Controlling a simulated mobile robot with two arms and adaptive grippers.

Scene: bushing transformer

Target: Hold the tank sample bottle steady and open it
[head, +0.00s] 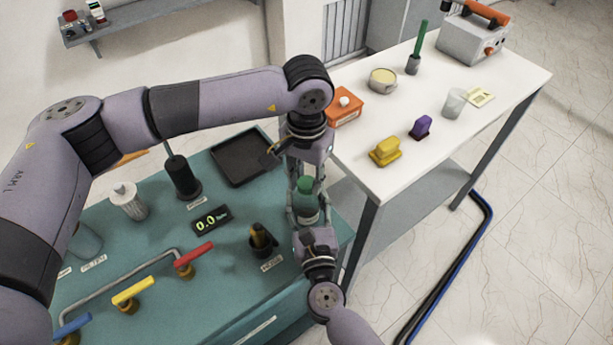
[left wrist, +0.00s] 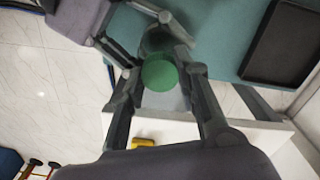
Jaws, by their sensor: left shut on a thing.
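The tank sample bottle (head: 308,212) is a pale, see-through bottle with a green cap (head: 305,185), upright near the right end of the teal bench. My left gripper (head: 306,182) comes down from above, its fingers on either side of the cap and shut on it. In the left wrist view the round green cap (left wrist: 160,75) sits between the left fingertips. My right gripper (head: 309,214) reaches in from the front, with its fingers on both sides of the bottle's body, closed on it. The fingers partly hide the bottle, and its underside is hard to see.
A white table (head: 400,120) on the right carries a yellow block (head: 385,151), an orange box (head: 344,108) and other items.

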